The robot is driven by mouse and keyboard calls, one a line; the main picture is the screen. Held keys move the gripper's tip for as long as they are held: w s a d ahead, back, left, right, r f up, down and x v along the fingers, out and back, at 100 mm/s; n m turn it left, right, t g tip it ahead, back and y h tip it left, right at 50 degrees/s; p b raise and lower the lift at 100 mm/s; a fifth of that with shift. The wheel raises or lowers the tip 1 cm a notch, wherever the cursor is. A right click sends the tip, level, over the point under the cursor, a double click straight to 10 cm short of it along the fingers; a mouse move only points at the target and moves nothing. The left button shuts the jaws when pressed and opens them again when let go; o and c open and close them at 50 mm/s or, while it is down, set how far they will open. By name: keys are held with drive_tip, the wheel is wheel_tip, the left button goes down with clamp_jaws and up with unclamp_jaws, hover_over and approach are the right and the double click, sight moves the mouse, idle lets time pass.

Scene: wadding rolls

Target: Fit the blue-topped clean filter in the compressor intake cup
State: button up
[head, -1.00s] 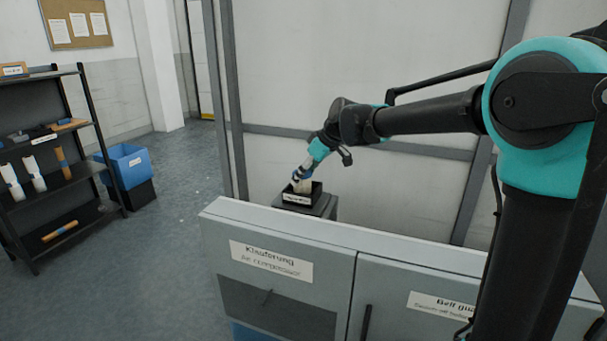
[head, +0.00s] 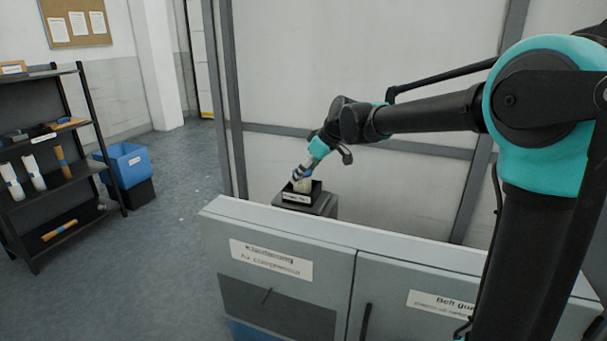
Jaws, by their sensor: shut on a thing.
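My gripper (head: 299,174) is behind the grey cabinet, pointing down and to the left. It is shut on a small pale filter (head: 303,186), whose lower part is at a square black cup (head: 289,196) with a white label. The filter looks to be at or inside the cup's opening; how deep it sits is hidden by the cup's front wall. A bit of blue shows at the fingers, too small to tell whether it is the filter's top. The cup stands on a dark grey block (head: 322,207).
A grey cabinet (head: 230,226) with labelled doors stands in front of the cup. Framed pale panels (head: 340,80) rise behind it. At left, a black shelf (head: 75,186) holds white and brown rolls. A blue bin (head: 130,160) stands on a black box; the floor between is clear.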

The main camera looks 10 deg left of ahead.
drive_tip(key=shift+f, duration=0.6)
idle(1.0)
drive_tip(key=o, duration=1.2)
drive_tip(key=shift+o, duration=0.6)
drive_tip(key=o, duration=0.3)
drive_tip(key=shift+o, duration=0.2)
drive_tip(key=shift+r, duration=0.1)
drive_tip(key=shift+r, duration=2.9)
